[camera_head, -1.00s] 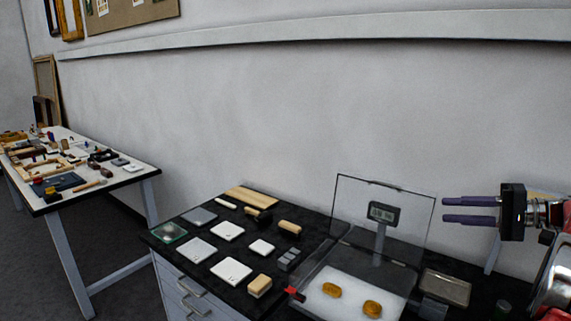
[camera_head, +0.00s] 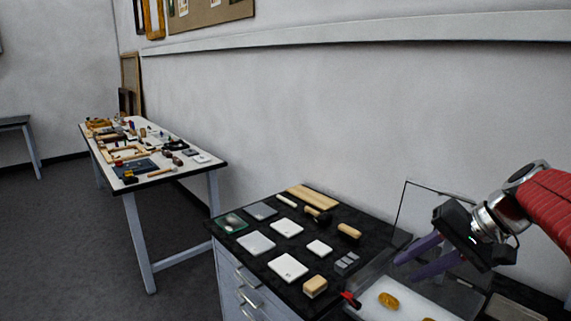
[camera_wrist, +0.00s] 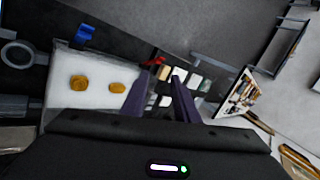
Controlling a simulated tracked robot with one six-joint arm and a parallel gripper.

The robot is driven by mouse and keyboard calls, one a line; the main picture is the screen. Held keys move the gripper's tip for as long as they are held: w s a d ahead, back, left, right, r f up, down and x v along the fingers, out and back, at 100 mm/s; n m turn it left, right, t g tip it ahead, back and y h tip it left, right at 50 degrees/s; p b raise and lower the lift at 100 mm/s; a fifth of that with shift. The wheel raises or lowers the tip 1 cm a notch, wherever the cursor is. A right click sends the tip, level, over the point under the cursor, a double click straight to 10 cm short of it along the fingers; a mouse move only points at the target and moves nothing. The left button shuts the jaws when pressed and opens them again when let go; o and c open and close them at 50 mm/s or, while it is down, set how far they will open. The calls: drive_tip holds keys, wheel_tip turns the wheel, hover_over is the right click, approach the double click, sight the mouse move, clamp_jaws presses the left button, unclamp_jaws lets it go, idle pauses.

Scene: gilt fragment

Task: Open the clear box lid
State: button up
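The clear box (camera_head: 370,304) stands on the black worktop at the lower right of the head view, partly cut off by the frame. Its clear lid (camera_head: 418,212) stands upright at the back of the box, partly hidden by my gripper. Gold fragments (camera_head: 388,300) lie on the white lining; two of them show in the wrist view (camera_wrist: 79,82). A red tab (camera_head: 350,299) is at the box's left corner. My gripper (camera_head: 405,268) is empty, its purple fingers apart, tilted down and left in front of the lid. Whether it touches the lid I cannot tell.
White and grey pads (camera_head: 287,228), wooden-handled tools (camera_head: 349,231) and a wooden block (camera_head: 315,286) lie on the worktop left of the box. A second cluttered table (camera_head: 150,175) stands farther left. The wall is close behind the worktop. The floor at left is clear.

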drive_tip(key=s+a+f+n+h, duration=0.3)
drive_tip(key=s+a+f, duration=0.1)
drive_tip(key=s, duration=0.4)
drive_tip(key=s+a+f+n+t+h, duration=0.1)
drive_tip(key=s+a+f+n+h, duration=0.2)
drive_tip(key=s+a, duration=0.3)
drive_tip(key=shift+s+a+f, duration=0.2)
drive_tip(key=shift+s+f, duration=0.55)
drive_tip(key=shift+s, duration=0.6)
drive_tip(key=shift+a, duration=0.1)
